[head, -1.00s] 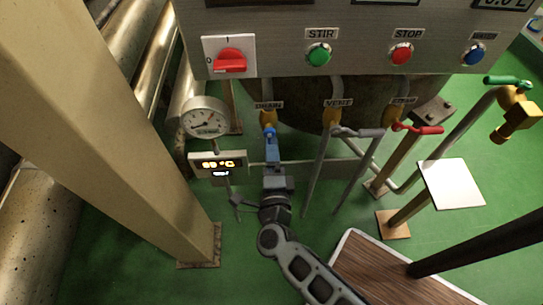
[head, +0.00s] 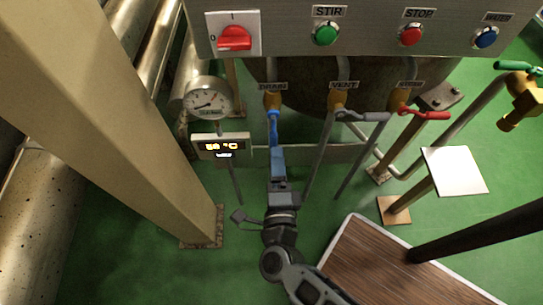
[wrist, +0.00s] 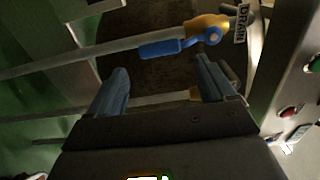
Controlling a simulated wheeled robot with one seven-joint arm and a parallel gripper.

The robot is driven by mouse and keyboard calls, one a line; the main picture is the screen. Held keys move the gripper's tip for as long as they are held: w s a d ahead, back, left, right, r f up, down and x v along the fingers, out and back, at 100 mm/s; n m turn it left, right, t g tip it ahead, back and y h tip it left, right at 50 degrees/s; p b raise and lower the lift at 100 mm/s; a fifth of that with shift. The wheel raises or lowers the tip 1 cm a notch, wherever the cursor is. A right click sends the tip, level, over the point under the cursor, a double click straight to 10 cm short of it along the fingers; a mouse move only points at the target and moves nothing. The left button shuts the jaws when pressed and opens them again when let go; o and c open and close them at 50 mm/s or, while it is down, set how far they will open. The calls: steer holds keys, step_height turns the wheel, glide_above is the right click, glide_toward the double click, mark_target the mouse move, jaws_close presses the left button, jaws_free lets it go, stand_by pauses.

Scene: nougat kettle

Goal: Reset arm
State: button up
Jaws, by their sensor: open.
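My gripper (head: 277,152) is below the DRAIN valve in the head view, with its fingers pointing up toward it. In the wrist view my gripper (wrist: 166,84) is open, with its two blue-grey fingers wide apart and nothing held between them. The blue DRAIN handle (head: 273,127) hangs down along its pipe in the head view. In the wrist view the blue handle (wrist: 162,48) lies along the pipe beyond the fingertips, apart from them. In the head view the gripper partly overlaps the handle's lower end and the pipe.
The VENT handle (head: 362,116) is grey and the red handle (head: 424,114) is beside it. A round gauge (head: 208,101) and a temperature display (head: 221,147) stand left, near a beige post (head: 130,130). The control panel (head: 285,38) overhangs. A wooden platform (head: 375,260) is lower right.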

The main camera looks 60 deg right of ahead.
steer(key=s+a+r+n+t+y+p, duration=0.2)
steer(key=s+r+n+y+p, duration=0.3)
steer(key=r+n, duration=0.9)
steer(key=s+a+r+n+t+y+p, duration=0.1)
steer(key=s+a+r+n+y+p, duration=0.2)
steer(key=s+r+n+y, duration=0.6)
steer(key=s+r+n+p, duration=0.1)
steer(key=s+r+n, duration=0.2)
steer(key=r+n, duration=0.1)
steer(key=shift+s+a+r+n+t+p, duration=0.3)
steer(key=shift+s+r+n+t+p, duration=0.1)
steer(key=shift+n, duration=0.4)
steer(key=shift+o, duration=0.5)
steer(key=shift+f, duration=0.1)
